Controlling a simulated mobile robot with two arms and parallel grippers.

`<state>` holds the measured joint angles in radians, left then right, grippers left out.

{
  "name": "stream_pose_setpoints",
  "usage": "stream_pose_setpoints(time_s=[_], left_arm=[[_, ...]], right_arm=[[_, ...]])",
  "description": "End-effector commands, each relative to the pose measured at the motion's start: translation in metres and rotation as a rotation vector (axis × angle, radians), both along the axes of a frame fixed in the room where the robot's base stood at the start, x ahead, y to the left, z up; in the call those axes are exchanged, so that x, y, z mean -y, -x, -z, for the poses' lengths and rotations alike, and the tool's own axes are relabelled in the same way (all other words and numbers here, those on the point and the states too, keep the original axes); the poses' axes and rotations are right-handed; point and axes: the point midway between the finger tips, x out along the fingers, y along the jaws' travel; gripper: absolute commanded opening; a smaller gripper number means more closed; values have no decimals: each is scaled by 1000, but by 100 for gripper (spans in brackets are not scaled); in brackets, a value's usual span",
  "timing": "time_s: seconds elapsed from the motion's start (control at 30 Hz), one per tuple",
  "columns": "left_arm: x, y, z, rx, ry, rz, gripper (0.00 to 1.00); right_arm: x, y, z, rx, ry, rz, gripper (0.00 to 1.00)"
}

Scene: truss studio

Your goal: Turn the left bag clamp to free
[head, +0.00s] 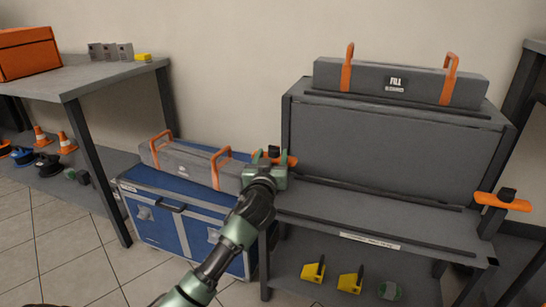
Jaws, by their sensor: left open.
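The left bag clamp shows as an orange bar (291,161) with a dark knob, at the left end of the grey bench. My left gripper (268,160) is open at this clamp and hides much of it. Its fingers appear to be on either side of the dark knob; I cannot tell whether they touch it. The right bag clamp (503,202), an orange bar with a black knob, is at the bench's right end. A grey bag (420,86) with orange handles and a FILL label lies on the raised back of the bench. My right gripper is not in view.
A second grey bag (186,162) with orange handles lies on a blue case (160,232), left of my gripper. The bench's shelf (350,213) is bare. Yellow wedges (313,272) sit below. A table (80,80) with an orange box (27,53) stands left.

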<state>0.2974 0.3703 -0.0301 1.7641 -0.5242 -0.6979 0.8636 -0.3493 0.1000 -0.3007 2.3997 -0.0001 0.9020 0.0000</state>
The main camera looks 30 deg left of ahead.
Motion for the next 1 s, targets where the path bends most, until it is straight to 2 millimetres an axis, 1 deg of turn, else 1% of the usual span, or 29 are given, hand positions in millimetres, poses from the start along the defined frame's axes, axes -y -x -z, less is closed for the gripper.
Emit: stream_pose_setpoints(time_s=[0.03, 0.1, 0.2, 0.47, 0.5, 0.57, 0.6, 0.67, 1.0], left_arm=[[-3, -6, 1, 0, -1, 0, 55], [-5, -12, 1, 0, -1, 0, 55], [-7, -16, 1, -1, -1, 1, 55], [-8, -17, 0, -1, 0, 1, 55], [-8, -17, 0, -1, 0, 1, 44], [-8, -17, 0, -1, 0, 1, 27], [-8, -17, 0, -1, 0, 1, 16], [-8, -17, 0, -2, 1, 1, 0], [-8, -17, 1, -1, 2, 0, 0]], right_arm=[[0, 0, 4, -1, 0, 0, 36], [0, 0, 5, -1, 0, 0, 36], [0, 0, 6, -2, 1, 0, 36], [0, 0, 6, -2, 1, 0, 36], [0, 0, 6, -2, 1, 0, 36], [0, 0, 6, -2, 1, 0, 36], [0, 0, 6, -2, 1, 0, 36], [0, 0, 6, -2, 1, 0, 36], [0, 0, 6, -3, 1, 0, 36]])
